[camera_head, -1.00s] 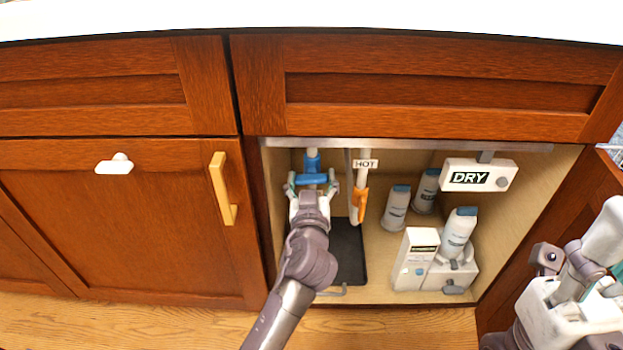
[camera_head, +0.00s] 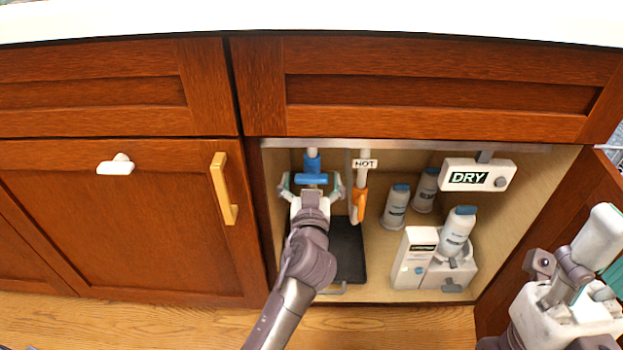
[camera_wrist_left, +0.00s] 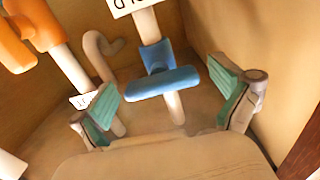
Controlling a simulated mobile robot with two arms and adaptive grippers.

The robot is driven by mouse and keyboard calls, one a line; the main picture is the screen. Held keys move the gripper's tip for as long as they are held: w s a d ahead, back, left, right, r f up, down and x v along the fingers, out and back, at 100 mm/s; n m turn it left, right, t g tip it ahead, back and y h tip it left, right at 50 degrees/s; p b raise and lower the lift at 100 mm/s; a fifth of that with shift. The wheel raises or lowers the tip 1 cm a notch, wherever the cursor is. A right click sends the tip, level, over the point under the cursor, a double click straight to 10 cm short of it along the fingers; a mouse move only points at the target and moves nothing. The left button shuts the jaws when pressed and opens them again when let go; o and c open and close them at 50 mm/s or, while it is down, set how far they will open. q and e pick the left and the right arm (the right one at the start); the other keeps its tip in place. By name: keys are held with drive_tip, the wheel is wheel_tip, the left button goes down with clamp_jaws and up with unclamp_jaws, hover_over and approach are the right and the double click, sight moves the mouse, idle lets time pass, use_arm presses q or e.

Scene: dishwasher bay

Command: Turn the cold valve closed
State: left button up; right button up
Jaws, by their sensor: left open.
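The cold valve has a blue crossbar handle (camera_head: 312,179) on a pale pipe, at the left inside the open cabinet. In the left wrist view the blue handle (camera_wrist_left: 165,82) lies crosswise, with a partly cut-off label on the pipe. My left gripper (camera_head: 311,187) is open, with one finger on each side of the handle. In the wrist view its green-padded fingers (camera_wrist_left: 168,104) stand apart from the handle's ends, with visible gaps. Part of my right arm shows at the right edge; its jaw opening is unclear.
The orange hot valve (camera_head: 359,204), under a HOT label (camera_head: 365,163), stands close right of my left gripper. A black mat (camera_head: 350,250) lies below. Several white bottles, a dispenser (camera_head: 414,262) and a DRY box (camera_head: 464,174) fill the right side. The cabinet wall is close on the left.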

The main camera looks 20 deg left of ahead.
sight(312, 177)
use_arm(q)
wheel_tip(312, 177, up, 10)
idle(0.6)
